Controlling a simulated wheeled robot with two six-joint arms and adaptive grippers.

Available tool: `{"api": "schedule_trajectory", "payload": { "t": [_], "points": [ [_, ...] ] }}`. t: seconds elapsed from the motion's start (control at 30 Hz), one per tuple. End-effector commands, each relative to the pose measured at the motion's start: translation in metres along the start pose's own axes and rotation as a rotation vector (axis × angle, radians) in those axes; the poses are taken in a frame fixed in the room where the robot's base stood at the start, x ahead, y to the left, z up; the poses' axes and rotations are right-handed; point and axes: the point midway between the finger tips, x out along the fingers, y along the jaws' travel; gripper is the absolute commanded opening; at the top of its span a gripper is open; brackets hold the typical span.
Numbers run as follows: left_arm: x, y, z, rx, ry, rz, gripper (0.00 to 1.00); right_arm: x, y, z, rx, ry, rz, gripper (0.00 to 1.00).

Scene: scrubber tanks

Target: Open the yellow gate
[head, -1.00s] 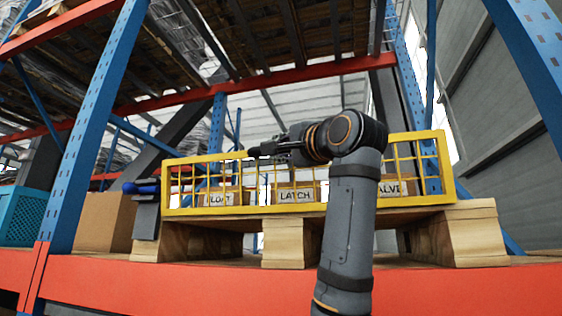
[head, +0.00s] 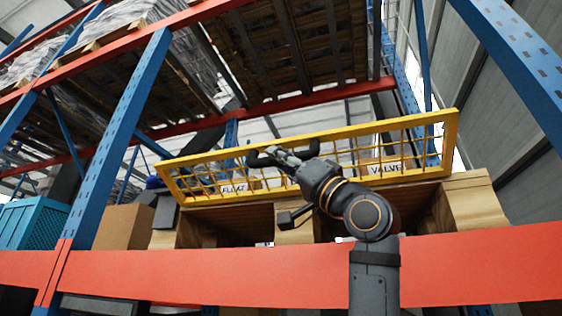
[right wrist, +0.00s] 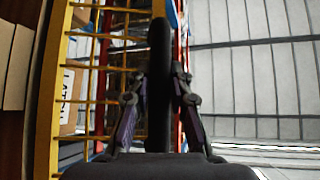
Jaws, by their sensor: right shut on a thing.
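The yellow gate (head: 310,142) is a framed mesh panel along the front of a wooden pallet on the rack. It leans outward, its top edge tilted toward me. My right gripper (head: 280,157) is at the middle of the gate and shut on its black handle (head: 312,149). In the right wrist view the fingers (right wrist: 160,85) close on both sides of this dark bar (right wrist: 159,60), with the gate (right wrist: 50,100) at left. Behind the mesh are boxes marked FLOAT (head: 234,187) and VALVE (head: 384,167). A LATCH box (right wrist: 71,95) shows partly in the wrist view. My left gripper is out of view.
An orange beam (head: 200,277) runs in front below the pallet (head: 468,205). Blue uprights (head: 120,130) stand at left and right (head: 520,65). A cardboard box (head: 124,227) and a teal crate (head: 33,228) sit at left. Loaded pallets are overhead.

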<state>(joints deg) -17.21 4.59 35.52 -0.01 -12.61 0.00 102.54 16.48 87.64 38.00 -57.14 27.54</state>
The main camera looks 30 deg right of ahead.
Motion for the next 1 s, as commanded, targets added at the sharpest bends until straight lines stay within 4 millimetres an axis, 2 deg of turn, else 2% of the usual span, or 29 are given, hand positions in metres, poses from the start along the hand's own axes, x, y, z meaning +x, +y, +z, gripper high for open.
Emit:
{"api": "schedule_trajectory", "payload": {
  "t": [0.03,0.3,0.87,0.9,1.0],
  "points": [
    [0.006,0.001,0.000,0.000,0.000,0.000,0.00,-0.005,0.002,0.005,-0.013,0.000,-0.012,0.00],
    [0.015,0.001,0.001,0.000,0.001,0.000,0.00,-0.013,0.005,0.014,-0.007,-0.002,-0.008,0.00],
    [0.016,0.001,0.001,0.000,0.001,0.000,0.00,-0.014,0.006,0.015,-0.006,-0.002,-0.007,0.00],
    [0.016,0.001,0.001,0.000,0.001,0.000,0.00,-0.014,0.006,0.015,-0.006,-0.002,-0.007,0.23],
    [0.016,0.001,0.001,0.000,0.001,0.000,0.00,-0.014,0.006,0.015,-0.007,-0.002,-0.007,0.37]
  ]
}}
